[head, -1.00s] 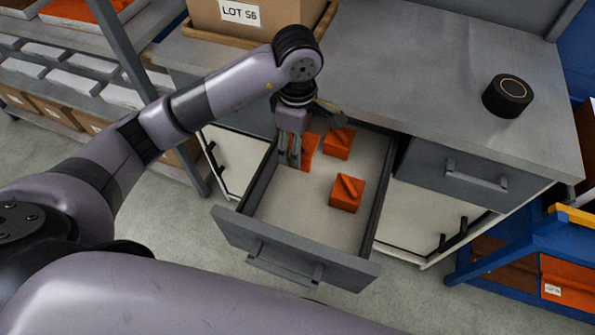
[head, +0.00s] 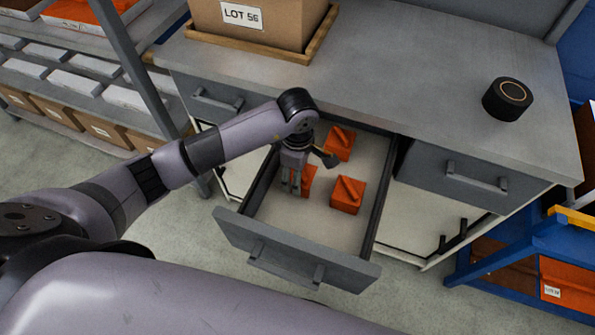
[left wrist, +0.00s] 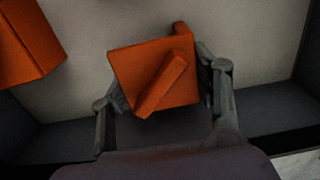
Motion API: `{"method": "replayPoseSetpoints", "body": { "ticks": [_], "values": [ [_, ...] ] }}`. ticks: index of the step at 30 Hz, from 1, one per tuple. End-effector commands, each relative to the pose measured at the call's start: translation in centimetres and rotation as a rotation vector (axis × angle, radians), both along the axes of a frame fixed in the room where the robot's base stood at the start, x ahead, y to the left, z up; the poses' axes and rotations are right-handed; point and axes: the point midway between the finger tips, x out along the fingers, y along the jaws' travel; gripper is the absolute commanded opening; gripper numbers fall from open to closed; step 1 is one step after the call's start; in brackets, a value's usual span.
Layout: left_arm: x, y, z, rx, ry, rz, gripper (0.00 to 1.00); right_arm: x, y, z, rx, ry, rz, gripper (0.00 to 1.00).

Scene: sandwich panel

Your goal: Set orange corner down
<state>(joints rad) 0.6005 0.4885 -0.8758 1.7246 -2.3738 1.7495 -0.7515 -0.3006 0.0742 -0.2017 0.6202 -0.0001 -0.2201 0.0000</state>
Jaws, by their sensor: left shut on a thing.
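The orange corner (head: 309,181) is in my left gripper (head: 293,188), inside the open drawer near its left side. In the head view the gripper partly covers it. In the left wrist view the orange corner (left wrist: 133,68), a block with a raised diagonal bar, sits between the two fingers (left wrist: 163,90), which are shut on it. I cannot tell whether it touches the drawer floor. Two similar orange pieces lie in the drawer, one at the back (head: 339,141) and one to the right (head: 348,196). My right gripper is not in view.
The drawer's grey front panel (head: 290,255) and side walls surround the work area. The drawer floor (head: 305,222) is bare toward the front. On the worktop (head: 400,85) stand a box labelled LOT 56 (head: 275,22) and a black round device (head: 507,98).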

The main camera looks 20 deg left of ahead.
Motion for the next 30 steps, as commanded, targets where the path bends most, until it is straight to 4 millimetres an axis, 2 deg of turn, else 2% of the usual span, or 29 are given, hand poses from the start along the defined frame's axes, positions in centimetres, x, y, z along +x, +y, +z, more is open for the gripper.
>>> {"method": "replayPoseSetpoints", "body": {
  "ticks": [4,5,13,23,26,30],
  "values": [
    [0.0,0.0,-0.4,0.001,0.0,0.0,0.29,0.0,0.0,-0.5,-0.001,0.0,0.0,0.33],
    [0.0,0.0,-0.3,0.0,0.0,0.001,0.58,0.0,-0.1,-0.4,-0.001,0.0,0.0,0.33],
    [0.0,0.0,-0.2,0.0,0.001,0.001,0.76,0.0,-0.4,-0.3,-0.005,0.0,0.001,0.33],
    [0.0,0.0,-0.1,0.0,0.001,0.001,0.77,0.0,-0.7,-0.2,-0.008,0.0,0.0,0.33],
    [0.1,0.0,0.4,0.0,-0.002,0.0,0.77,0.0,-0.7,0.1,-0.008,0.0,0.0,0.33],
    [0.2,0.1,2.7,0.001,-0.006,-0.001,0.77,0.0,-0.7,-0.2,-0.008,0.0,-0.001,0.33]
  ]
}}
